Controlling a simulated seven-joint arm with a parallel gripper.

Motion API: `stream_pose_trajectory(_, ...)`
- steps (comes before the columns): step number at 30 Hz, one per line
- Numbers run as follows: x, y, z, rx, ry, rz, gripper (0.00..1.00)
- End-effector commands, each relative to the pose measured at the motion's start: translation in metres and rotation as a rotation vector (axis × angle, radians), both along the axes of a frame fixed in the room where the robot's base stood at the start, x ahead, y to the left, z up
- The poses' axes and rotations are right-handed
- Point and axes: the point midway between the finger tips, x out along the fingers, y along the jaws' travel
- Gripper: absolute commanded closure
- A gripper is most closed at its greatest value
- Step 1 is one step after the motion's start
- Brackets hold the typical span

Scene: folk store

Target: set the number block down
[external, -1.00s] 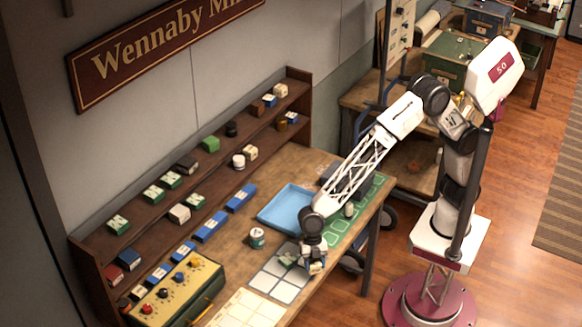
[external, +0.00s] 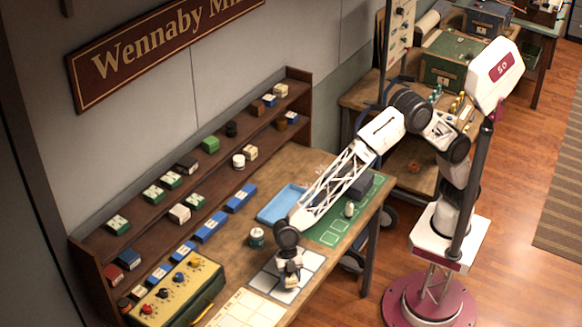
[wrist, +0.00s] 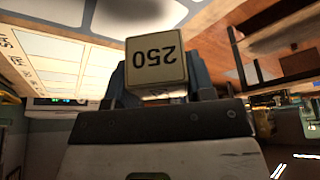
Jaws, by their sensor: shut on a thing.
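The number block (wrist: 157,62) is cream-coloured with a dark-edged face reading "250", upside down in the wrist view. My gripper (wrist: 158,90) is shut on it, one finger at each side. In the external view my gripper (external: 290,281) is low over the grey mat with pale squares (external: 262,284). The block is mostly hidden by my gripper there, and I cannot tell whether it touches the mat.
A blue tray (external: 270,212) and a green mat with outlined cells (external: 329,237) lie behind my gripper. A small tin (external: 256,237) stands left of it. A cream card (external: 243,310) and a knobbed control box (external: 177,290) are at the front left.

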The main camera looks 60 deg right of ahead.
Motion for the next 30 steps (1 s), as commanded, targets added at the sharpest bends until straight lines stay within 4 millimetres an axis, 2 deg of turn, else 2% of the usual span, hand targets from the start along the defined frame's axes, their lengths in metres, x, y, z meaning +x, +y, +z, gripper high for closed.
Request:
stream_pose_trajectory(6,0.012,0.024,-0.003,0.001,-0.001,0.001,0.78)
stream_pose_trajectory(13,0.020,0.043,-0.004,0.001,-0.001,0.001,0.78)
stream_pose_trajectory(30,0.022,0.046,-0.010,-0.001,-0.001,0.000,0.78)
